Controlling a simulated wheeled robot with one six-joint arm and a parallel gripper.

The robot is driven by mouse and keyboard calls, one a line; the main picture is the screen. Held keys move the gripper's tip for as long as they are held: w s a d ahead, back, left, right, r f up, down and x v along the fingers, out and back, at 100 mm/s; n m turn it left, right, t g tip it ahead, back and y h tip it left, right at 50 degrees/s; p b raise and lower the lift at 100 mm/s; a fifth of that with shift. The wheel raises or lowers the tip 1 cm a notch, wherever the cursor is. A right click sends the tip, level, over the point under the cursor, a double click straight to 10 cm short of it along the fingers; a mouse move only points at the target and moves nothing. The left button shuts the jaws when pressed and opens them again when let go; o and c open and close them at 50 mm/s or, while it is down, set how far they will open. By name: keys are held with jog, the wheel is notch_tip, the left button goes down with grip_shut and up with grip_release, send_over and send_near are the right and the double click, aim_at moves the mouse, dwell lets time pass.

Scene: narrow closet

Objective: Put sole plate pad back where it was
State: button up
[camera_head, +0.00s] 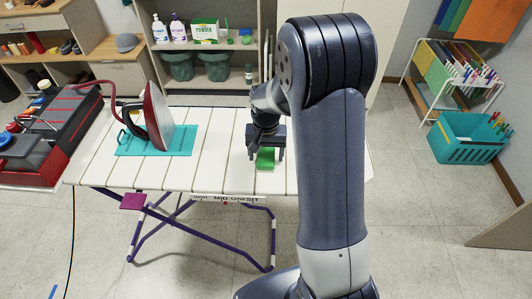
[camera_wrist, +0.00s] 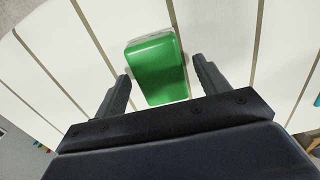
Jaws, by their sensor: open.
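A green block-like pad (camera_head: 265,159) lies on the white slatted ironing board (camera_head: 215,180), near its right part. In the wrist view the green pad (camera_wrist: 158,72) shows a rounded top and sits between my fingers. My gripper (camera_head: 266,153) is open just above the board, with one finger on each side of the pad. The wrist view shows a gap between the pad and each finger of my gripper (camera_wrist: 161,72). I cannot tell how far the fingertips are above the board.
An iron (camera_head: 157,122) stands upright on a teal mat (camera_head: 182,140) on the board's left part. A red and black toolbox-like case (camera_head: 50,135) stands further left. Shelves with bottles (camera_head: 179,30) and dark green bins (camera_head: 180,67) are behind. A teal basket (camera_head: 462,150) stands at right.

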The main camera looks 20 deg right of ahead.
aim_at(266, 156)
notch_tip(266, 156, up, 12)
jog(key=shift+r, duration=0.15)
dwell(0.5)
